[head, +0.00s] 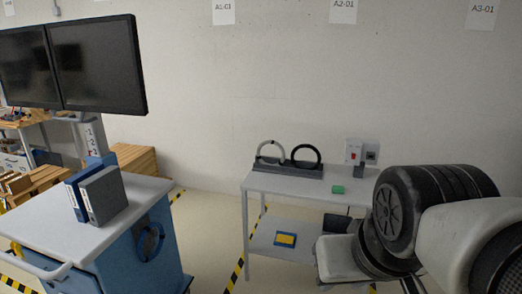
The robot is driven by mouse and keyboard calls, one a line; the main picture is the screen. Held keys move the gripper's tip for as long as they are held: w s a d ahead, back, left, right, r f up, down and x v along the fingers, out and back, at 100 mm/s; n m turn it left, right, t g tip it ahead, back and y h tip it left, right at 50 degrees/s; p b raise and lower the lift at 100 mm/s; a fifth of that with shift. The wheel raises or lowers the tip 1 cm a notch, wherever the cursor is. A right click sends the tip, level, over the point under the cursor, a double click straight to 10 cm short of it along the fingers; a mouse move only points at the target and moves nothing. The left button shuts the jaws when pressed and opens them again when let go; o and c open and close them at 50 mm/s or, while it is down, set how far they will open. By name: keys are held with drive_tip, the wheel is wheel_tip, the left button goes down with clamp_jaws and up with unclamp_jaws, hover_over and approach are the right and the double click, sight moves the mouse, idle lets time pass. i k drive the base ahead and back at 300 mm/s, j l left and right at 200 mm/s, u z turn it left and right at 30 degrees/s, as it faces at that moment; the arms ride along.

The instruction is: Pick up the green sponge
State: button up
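A small green block, which looks like the green sponge (338,189), lies on the top of a white two-level table (290,184) near the back wall. It sits right of the middle of the tabletop, and nothing visible touches it from above. My arm fills the right side of the head view, in front of the table's right end, and hides that end. I cannot make out my gripper's fingers in this view.
A grey stand with two rings (289,170) is left of the sponge. A yellow-and-blue item (286,239) lies on the lower shelf. A blue-and-white cart (145,262) with binders (103,194) stands left, below two monitors (72,65). Open floor (213,225) lies between cart and table.

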sight(336, 188)
drive_tip(key=i+l+z, duration=0.1)
drive_tip(key=i+z, duration=0.2)
drive_tip(key=i, duration=0.45)
drive_tip(key=i+j+z, duration=0.1)
drive_tip(key=i+z, duration=0.25)
drive_tip(key=i, duration=0.35)
drive_tip(key=i+l+u, duration=0.2)
drive_tip(key=i, duration=0.4)
drive_tip(key=i+l+u, duration=0.25)
drive_tip(key=i+l, duration=0.2)
drive_tip(key=i, duration=0.1)
